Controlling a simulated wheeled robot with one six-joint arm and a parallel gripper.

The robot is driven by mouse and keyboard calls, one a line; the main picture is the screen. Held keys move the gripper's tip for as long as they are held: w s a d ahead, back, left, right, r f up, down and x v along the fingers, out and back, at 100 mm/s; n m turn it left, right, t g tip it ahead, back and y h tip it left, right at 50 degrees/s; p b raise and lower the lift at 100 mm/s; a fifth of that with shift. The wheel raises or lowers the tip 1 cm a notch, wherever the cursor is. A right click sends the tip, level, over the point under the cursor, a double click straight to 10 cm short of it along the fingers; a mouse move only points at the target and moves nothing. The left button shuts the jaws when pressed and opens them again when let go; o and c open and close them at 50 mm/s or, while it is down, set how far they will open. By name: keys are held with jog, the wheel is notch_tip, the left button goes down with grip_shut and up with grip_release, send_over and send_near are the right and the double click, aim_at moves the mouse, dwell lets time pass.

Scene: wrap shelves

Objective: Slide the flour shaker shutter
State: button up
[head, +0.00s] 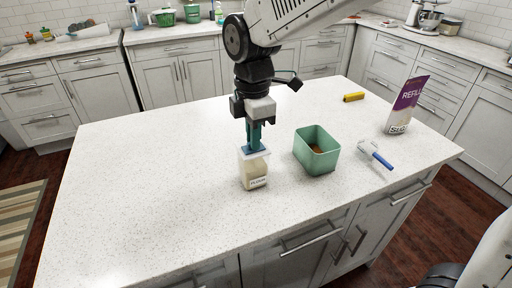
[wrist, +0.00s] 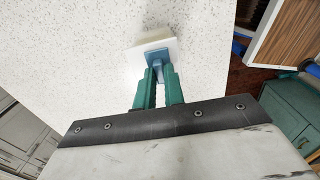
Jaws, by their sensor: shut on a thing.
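The flour shaker (head: 253,174) stands upright on the white island top, left of the green bin. Its body is cream with a flour label, and it has a white top with a blue part (wrist: 156,56) on it. My gripper (head: 255,146) points straight down over the shaker, its green fingers shut on the blue part of the top. In the wrist view the fingers (wrist: 158,76) meet at this blue part, with the white lid (wrist: 138,56) showing beyond. Whether the shutter is open or closed cannot be told.
A green open bin (head: 316,150) with brown contents stands close to the right of the shaker. A blue-handled tool (head: 376,156), a purple and white refill bag (head: 405,106) and a yellow object (head: 354,97) are farther right. The island's left half is clear.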

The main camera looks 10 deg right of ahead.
jog(key=shift+w+a, duration=0.15)
jog(key=shift+w, duration=0.4)
jog(key=shift+w+a, duration=0.15)
jog(key=shift+w, duration=0.4)
jog(key=o, duration=0.4)
jog(key=shift+o, duration=0.2)
notch_tip(320, 180, up, 7)
dwell(0.6)
dwell(0.5)
